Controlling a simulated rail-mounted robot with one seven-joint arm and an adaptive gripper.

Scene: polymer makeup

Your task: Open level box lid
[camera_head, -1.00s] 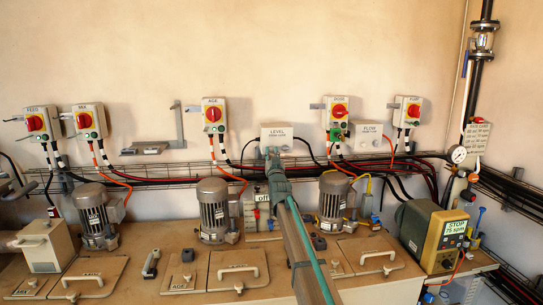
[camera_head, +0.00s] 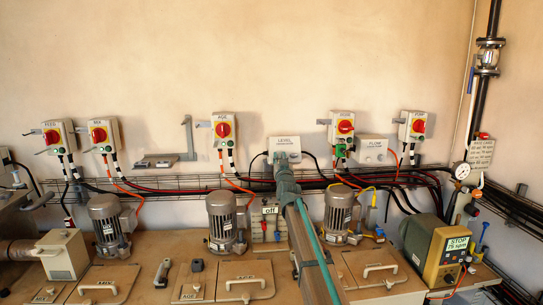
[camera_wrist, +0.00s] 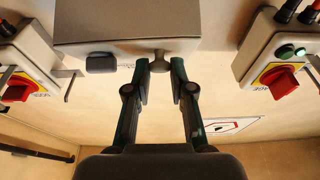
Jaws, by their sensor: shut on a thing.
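The level box (camera_head: 285,143) is a pale grey box on the wall, labelled LEVEL, and its lid looks closed. My gripper (camera_head: 281,160) is at the box's lower front, and my arm hides part of that area. In the wrist view, the box (camera_wrist: 125,22) fills the upper middle, seen upside down. A small knob (camera_wrist: 158,63) sticks out from its edge. My gripper (camera_wrist: 160,68) has its two fingertips on either side of this knob and is shut on it.
Red-and-yellow switch boxes stand on both sides, including the AGE switch (camera_head: 223,129) and another switch (camera_head: 343,126). A flow box (camera_head: 372,149) is to the right. A cable tray (camera_head: 180,184) runs below. Grey motors (camera_head: 222,220) stand on the bench.

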